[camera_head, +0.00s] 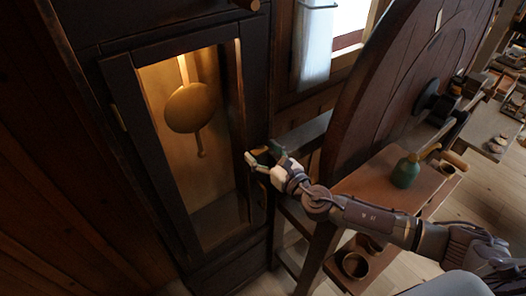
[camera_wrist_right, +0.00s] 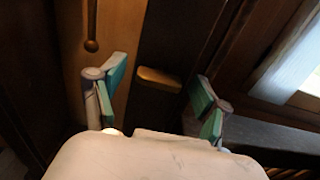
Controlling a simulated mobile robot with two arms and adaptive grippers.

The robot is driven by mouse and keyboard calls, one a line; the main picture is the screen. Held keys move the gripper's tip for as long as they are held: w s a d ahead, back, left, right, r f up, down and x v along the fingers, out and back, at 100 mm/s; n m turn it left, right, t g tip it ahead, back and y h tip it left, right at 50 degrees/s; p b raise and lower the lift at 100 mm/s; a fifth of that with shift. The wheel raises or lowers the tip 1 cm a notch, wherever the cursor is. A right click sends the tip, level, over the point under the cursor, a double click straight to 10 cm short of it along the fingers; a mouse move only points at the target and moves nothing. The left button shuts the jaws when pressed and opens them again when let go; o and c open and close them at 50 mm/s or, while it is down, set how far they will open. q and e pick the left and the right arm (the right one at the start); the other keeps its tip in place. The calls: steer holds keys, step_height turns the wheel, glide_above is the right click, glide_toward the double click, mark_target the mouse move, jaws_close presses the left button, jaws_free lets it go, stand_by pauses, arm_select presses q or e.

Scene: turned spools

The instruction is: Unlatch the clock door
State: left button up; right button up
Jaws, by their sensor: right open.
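The clock door (camera_head: 127,125) is a dark wooden frame around a lit window and looks shut. A round brass pendulum (camera_head: 190,108) hangs behind it. My right gripper (camera_head: 262,155) is at the right edge of the door, about mid-height. In the right wrist view, its teal-padded fingers (camera_wrist_right: 160,86) are spread wide, with a small brass latch piece (camera_wrist_right: 158,76) between them on the dark wood. Neither finger visibly touches the latch. In the head view the gripper hides the latch. My left gripper is not in view.
A large dark wooden wheel (camera_head: 395,90) stands right of the clock. Below it, a small wooden bench (camera_head: 375,185) holds a green bottle (camera_head: 406,171), close behind my right forearm. A round brown pot (camera_head: 355,265) sits lower down. A window with a pale curtain (camera_head: 313,45) is behind.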

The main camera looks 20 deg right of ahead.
steer(key=c, duration=1.2)
steer(key=shift+o, duration=0.2)
steer(key=shift+m, duration=0.3)
steer(key=m+b, duration=0.1)
steer(key=m, duration=0.1)
steer(key=shift+m+b, duration=0.3)
steer(key=shift+m, duration=0.1)
steer(key=m+b, duration=0.1)
steer(key=m, duration=0.3)
steer(key=shift+d+m, duration=0.1)
steer(key=shift+m, duration=0.2)
steer(key=m, duration=0.4)
steer(key=shift+w+d, duration=0.1)
steer(key=m, duration=0.5)
steer(key=shift+f+m, duration=0.1)
steer(key=shift+m, duration=0.3)
